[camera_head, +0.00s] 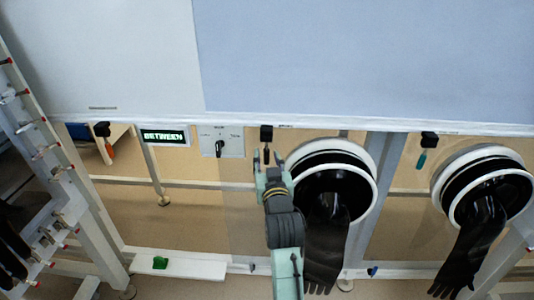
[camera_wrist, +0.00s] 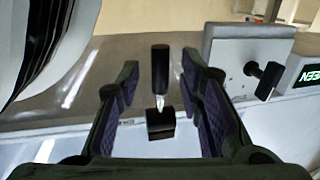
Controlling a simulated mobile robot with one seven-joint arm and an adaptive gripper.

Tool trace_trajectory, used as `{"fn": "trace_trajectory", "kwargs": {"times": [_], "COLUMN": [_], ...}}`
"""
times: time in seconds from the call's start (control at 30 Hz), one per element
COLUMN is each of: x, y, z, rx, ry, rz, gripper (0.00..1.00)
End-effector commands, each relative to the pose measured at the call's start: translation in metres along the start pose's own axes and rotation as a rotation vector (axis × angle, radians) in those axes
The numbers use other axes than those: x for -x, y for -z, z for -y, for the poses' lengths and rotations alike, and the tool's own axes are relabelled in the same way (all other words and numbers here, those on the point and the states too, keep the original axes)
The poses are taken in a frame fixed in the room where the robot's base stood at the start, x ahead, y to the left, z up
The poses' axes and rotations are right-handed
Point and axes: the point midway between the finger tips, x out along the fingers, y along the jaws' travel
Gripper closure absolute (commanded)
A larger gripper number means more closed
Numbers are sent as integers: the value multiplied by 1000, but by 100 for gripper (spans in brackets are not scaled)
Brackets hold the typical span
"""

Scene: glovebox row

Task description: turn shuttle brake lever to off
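The grey lever panel (camera_head: 229,142) is on the glovebox front under the window, left of my gripper. Its black lever (camera_head: 219,148) hangs roughly downward; the panel's small labels are too small to read. In the wrist view the panel (camera_wrist: 238,52) and lever (camera_wrist: 266,80) are at the right, outside my fingers. My gripper (camera_head: 267,158) is open, its fingers pointing up towards the glovebox. In the wrist view it (camera_wrist: 161,66) has a black-handled tool (camera_wrist: 160,68) in line between its fingers, with gaps on both sides.
A display (camera_head: 164,136) reading BETWEEN is left of the panel. The black tool hangs from a black holder (camera_head: 266,132). A glove port (camera_head: 334,160) with a hanging black glove is close at right. An orange-handled tool (camera_head: 109,151) and a teal-handled one (camera_head: 421,160) hang farther away.

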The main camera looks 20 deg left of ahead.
Motion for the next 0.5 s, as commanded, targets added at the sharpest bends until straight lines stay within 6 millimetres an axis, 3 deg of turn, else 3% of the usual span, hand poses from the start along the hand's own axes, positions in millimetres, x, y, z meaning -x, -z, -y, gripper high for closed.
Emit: {"fn": "trace_trajectory", "kwargs": {"times": [0.2, 0.5], "x": [-17, -18], "y": [0, 0], "z": [0, 0], "rx": [1, 0], "ry": [1, 0], "rz": [0, -1], "gripper": [66, 67]}}
